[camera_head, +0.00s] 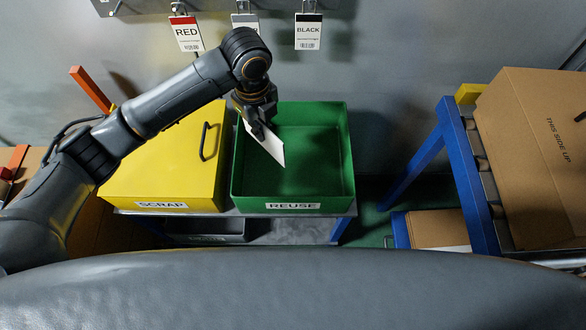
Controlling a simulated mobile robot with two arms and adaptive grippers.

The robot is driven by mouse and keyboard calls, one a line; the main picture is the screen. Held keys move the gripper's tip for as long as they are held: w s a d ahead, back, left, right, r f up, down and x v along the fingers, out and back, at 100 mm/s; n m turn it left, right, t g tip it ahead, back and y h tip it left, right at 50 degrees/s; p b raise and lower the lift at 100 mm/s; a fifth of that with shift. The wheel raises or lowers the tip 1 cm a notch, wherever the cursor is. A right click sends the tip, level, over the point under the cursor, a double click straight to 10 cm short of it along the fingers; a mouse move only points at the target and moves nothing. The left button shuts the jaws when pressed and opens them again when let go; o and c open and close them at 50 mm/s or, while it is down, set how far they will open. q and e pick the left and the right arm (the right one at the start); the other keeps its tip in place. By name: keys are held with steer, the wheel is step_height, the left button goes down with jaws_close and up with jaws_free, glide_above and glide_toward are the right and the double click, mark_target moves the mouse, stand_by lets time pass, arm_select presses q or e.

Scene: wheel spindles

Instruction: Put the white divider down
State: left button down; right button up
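The white divider (266,146) is a thin flat white plate seen in the head view. It hangs tilted from my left gripper (260,126), which is shut on its upper edge. The gripper and divider are over the left part of the open green bin (319,165) labelled REUSE. The lower corner of the divider shows against the inside of the bin; I cannot tell whether it touches the bin. My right gripper is not in view.
A closed yellow box (160,170) labelled SCRAP stands left of the green bin. Tags marked RED (187,35) and BLACK (308,32) hang on the wall behind. A cardboard box (535,145) sits on a blue-framed roller stand (466,175) at the right. The green bin looks empty.

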arm_select(q)
steer(key=shift+w+d+f+m+b, duration=0.1)
steer(key=shift+d+f+m+b, duration=0.45)
steer(key=shift+f+m, duration=1.55)
steer(key=shift+w+d+f+m+b, duration=0.1)
steer(key=shift+d+f+m+b, duration=0.45)
steer(key=shift+f, duration=2.8)
steer(key=shift+w+d+f+m+b, duration=0.15)
steer(key=shift+d+f+m, duration=0.75)
steer(key=shift+f+m, duration=1.3)
steer(key=shift+s+f+n, duration=0.1)
steer(key=shift+f+n, duration=0.45)
steer(key=shift+f, duration=0.15)
steer(key=c, duration=1.5)
jaws_free()
step_height(320, 180, up, 12)
steer(key=shift+r, duration=0.2)
